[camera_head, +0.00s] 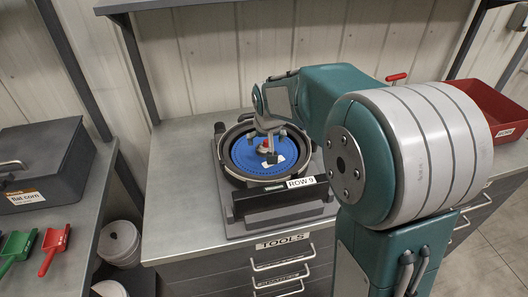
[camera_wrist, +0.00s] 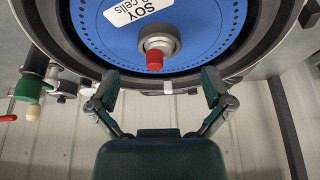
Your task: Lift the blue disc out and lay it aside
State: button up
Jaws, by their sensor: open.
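The blue disc (camera_head: 243,158) lies flat inside the round black housing (camera_head: 225,150) of the seed meter on the bench. In the wrist view the disc (camera_wrist: 190,50) shows a ring of small holes, a white label reading "SOY cells" (camera_wrist: 130,8) and a grey hub with a red tip (camera_wrist: 154,60) at its middle. My gripper (camera_head: 268,145) is above the disc in the head view. In the wrist view my gripper (camera_wrist: 158,90) is open and empty, its fingers apart on either side of the hub, near the disc's rim. Finger contact with the disc cannot be told.
The meter stands on a grey base with a "ROW 9" front plate (camera_head: 300,183). A red bin (camera_head: 480,105) is at the right. A grey case (camera_head: 40,165) and green and red scoops (camera_head: 55,240) lie on the left bench. Bench left of the meter (camera_head: 180,170) is clear.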

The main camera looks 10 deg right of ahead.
aim_at(265, 146)
jog(key=x, duration=0.6)
jog(key=shift+w+r, duration=0.2)
jog(key=shift+w, duration=0.15)
jog(key=c, duration=1.1)
